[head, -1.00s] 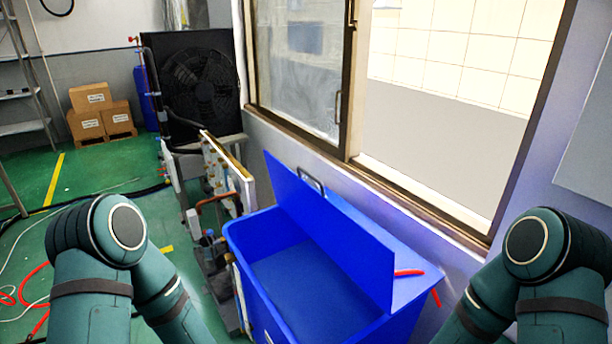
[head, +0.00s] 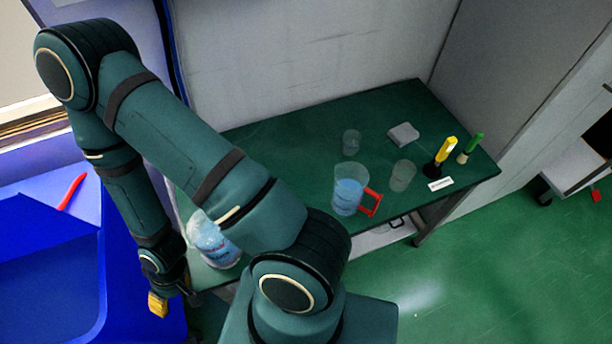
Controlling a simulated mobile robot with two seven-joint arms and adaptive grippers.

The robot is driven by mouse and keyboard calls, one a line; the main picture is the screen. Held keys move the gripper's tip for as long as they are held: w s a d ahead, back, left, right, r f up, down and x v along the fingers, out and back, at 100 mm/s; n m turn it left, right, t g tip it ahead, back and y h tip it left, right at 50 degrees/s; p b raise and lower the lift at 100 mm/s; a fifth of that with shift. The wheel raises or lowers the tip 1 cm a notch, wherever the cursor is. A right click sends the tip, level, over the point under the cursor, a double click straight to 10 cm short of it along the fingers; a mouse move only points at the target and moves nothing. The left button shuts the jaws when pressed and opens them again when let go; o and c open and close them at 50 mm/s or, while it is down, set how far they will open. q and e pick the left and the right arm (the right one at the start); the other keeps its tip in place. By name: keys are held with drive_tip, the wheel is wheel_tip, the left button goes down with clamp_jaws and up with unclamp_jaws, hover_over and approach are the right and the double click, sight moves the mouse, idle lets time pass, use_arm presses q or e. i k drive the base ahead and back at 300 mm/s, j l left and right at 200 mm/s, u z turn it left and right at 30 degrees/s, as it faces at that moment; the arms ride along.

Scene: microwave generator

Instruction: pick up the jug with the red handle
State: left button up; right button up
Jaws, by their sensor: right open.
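The clear jug with the red handle (head: 347,193) stands upright on the green table in the head view, near its front edge. It holds light blue liquid, and its red handle points right. My right gripper (head: 161,303) is at the lower left, in front of the blue bin, well left of the jug and apart from it. It is open, and I see nothing in it. My left gripper is out of view.
The green table (head: 300,130) also bears two clear beakers (head: 351,142) (head: 402,175), a grey block (head: 403,134), and yellow- and green-handled tools (head: 446,150) (head: 475,143). A transparent container (head: 214,243) is partly behind my arm. A blue bin (head: 60,270) stands left.

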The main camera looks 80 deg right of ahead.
sight(351, 178)
drive_tip(key=k+z, duration=0.15)
drive_tip(key=k, duration=0.5)
drive_tip(key=i+z, duration=0.1)
drive_tip(key=z, duration=2.05)
drive_tip(key=u, duration=2.25)
drive_tip(key=z, duration=2.25)
